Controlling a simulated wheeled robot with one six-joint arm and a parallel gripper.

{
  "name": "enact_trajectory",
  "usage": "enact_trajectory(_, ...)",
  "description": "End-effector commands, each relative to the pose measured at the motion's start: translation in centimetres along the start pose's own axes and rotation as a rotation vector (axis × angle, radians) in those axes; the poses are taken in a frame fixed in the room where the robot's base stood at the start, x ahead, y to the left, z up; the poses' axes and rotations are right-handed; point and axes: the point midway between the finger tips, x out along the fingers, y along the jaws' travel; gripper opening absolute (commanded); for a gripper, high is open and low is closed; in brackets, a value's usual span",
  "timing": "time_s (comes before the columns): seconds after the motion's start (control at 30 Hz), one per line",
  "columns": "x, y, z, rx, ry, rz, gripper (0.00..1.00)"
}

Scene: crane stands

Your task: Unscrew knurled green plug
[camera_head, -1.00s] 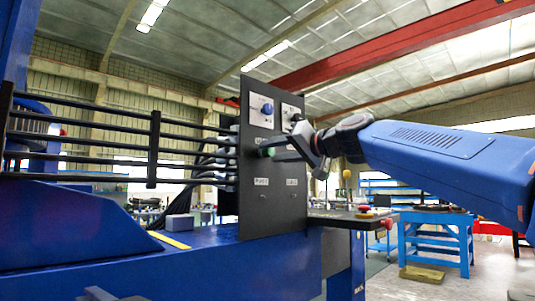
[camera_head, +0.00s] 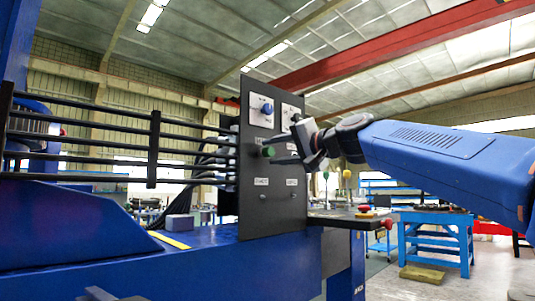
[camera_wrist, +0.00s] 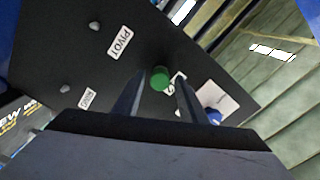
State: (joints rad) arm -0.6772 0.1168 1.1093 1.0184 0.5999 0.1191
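The green plug (camera_head: 268,152) sits on the front of the upright dark panel (camera_head: 258,215), at mid height. It also shows in the wrist view (camera_wrist: 160,77) as a round green end. My gripper (camera_head: 285,146) faces the panel from the right. In the wrist view my gripper (camera_wrist: 158,88) has its two dark fingers apart, one on each side of the plug, with a visible gap on both sides. The fingers do not appear to touch the plug. Its knurling is too small to make out.
A blue knob (camera_head: 267,108) on a light plate is above the plug. A label reading PIVOT (camera_wrist: 119,42) and small grey studs are on the panel. Black bars (camera_head: 100,180) run to the panel's left. A blue workbench (camera_head: 435,235) stands at the right.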

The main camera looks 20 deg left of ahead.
Motion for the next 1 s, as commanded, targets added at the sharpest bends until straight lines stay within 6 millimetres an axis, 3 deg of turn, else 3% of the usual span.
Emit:
enact_trajectory(0.03,0.00,0.01,0.00,0.000,0.000,0.000,0.25)
enact_trajectory(0.13,0.00,0.01,0.00,0.000,0.000,0.000,0.01)
enact_trajectory(0.17,0.00,0.01,0.00,-0.001,0.000,0.000,0.00)
enact_trajectory(0.67,-0.13,-0.01,0.00,-0.014,0.000,0.000,0.00)
enact_trajectory(1.0,-0.15,0.00,0.01,-0.319,0.000,0.000,0.00)
